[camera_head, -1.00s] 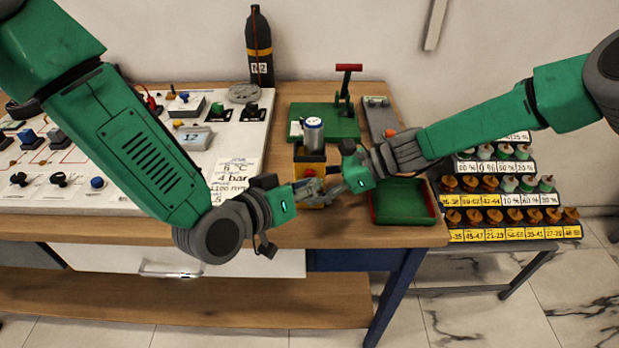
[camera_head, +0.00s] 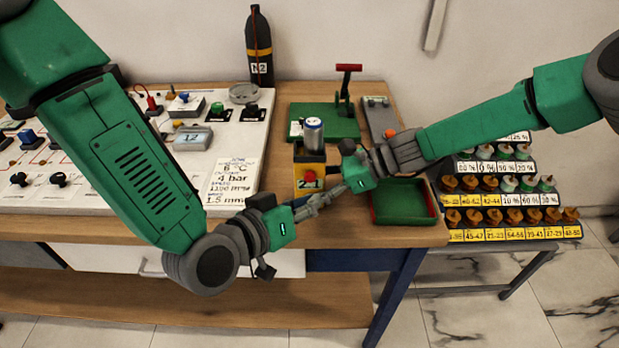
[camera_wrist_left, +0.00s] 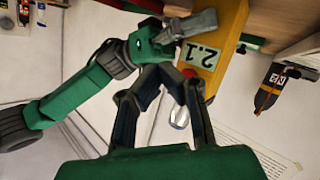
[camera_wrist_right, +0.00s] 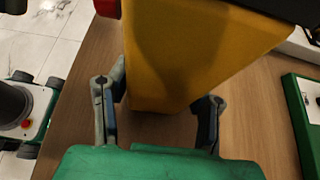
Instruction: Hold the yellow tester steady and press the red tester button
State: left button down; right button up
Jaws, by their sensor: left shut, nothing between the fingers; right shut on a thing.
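The yellow tester (camera_head: 301,173) stands on the bench, with a silver and blue can (camera_head: 313,135) on top. Its red button (camera_head: 309,178) is on the front, above a label or display reading 2.1, which also shows in the left wrist view (camera_wrist_left: 201,56). My right gripper (camera_head: 346,187) is at the tester's lower right side. In the right wrist view its fingers (camera_wrist_right: 158,95) are on either side of the yellow body (camera_wrist_right: 190,55), shut on it. My left gripper (camera_head: 325,199) is shut and empty, in front of and below the button, apart from it.
A green tray with red edges (camera_head: 434,199) lies to the right of the tester. Behind stands a green base (camera_head: 345,124) with a red-handled lever. A white panel with knobs (camera_head: 232,150) fills the left bench. A black N2 bottle (camera_head: 259,45) stands behind.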

pick_arm(q)
jog(key=s, duration=0.2)
jog(key=shift+s, duration=0.4)
dwell(0.3)
pick_arm(e)
jog(key=o, duration=0.9)
jog(key=shift+d, duration=0.1)
